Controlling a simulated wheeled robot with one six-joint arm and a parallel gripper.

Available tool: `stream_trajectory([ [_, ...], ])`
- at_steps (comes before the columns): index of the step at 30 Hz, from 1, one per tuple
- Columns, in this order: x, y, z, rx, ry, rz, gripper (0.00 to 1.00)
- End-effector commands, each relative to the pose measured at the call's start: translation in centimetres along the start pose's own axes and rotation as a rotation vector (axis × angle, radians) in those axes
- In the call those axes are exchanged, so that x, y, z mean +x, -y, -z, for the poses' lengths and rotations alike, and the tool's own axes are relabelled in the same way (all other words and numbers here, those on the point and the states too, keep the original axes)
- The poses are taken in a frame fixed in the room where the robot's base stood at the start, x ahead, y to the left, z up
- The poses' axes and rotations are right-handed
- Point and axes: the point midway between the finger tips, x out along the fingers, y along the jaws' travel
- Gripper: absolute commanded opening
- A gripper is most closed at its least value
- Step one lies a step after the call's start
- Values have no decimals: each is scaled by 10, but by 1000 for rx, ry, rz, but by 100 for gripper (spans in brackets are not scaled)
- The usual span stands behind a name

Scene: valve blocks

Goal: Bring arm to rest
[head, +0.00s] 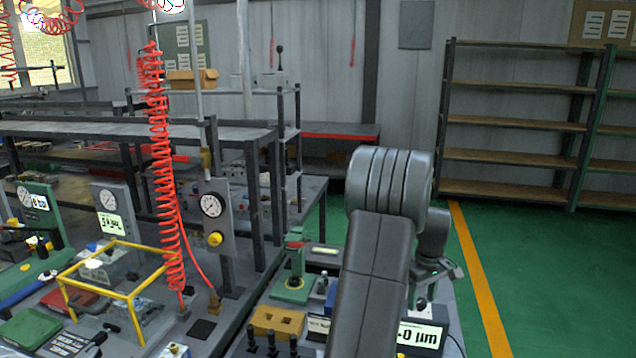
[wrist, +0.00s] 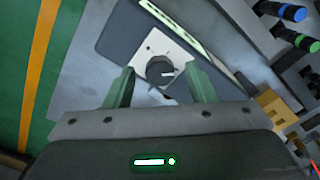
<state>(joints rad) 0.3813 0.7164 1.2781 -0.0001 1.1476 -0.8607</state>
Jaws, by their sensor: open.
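My gripper (wrist: 160,78) is open in the wrist view, with one green finger on each side and nothing held between them. A black round knob (wrist: 160,70) on a white plate (wrist: 178,52) shows between and beyond the fingers, with a gap on both sides. I cannot tell how far beyond the fingertips it is. In the head view my arm rises from the bottom and bends over above the right part of the bench. My gripper there is mostly hidden behind the arm, so its fingers are not clear.
In the head view a yellow block (head: 277,322), a green fixture (head: 293,285) and a labelled box (head: 420,336) stand close around the arm. A gauge panel (head: 214,215) and a red coiled hose (head: 163,165) are to the left. Green floor (head: 540,260) is free at right.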

Motion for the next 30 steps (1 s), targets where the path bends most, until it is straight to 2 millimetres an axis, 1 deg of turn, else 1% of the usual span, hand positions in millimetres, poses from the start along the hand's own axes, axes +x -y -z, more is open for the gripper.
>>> stream_trajectory([
  [10,1,0,0,-4,0,0,50],
  [14,-4,0,0,-2,-2,-2,50],
  [17,-14,-1,1,0,-3,-3,50],
  [20,-30,-1,1,0,-3,-4,50],
  [30,-99,-1,1,0,-4,-5,50],
])
